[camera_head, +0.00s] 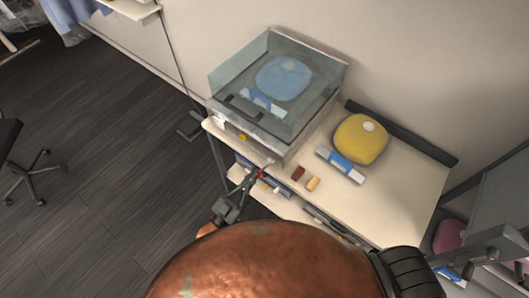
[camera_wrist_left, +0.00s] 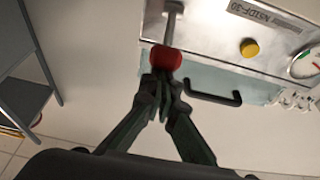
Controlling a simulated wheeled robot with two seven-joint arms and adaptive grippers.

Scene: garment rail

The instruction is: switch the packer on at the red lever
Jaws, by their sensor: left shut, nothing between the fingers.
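The packer (camera_head: 285,140) is a metal box with a clear cover on the table. A blue rounded package (camera_head: 283,80) shows through the cover. The lever's red knob (camera_head: 262,175) is at the packer's front edge. In the left wrist view the red knob (camera_wrist_left: 165,58) sits on the end of a metal rod (camera_wrist_left: 173,22). My left gripper (camera_head: 250,182) is shut and empty, with its fingertips right at the knob. In the wrist view the closed fingertips (camera_wrist_left: 165,84) overlap the knob's lower edge; I cannot tell whether they touch. My right gripper is not seen.
A yellow package (camera_head: 360,139) and a blue-and-white box (camera_head: 341,165) lie on the table (camera_head: 395,200), beside small brown and tan blocks (camera_head: 313,184). The packer's front has a yellow button (camera_wrist_left: 250,48), a gauge (camera_wrist_left: 305,64) and a black handle (camera_wrist_left: 214,98). Dark floor (camera_head: 110,150) lies open to the left.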

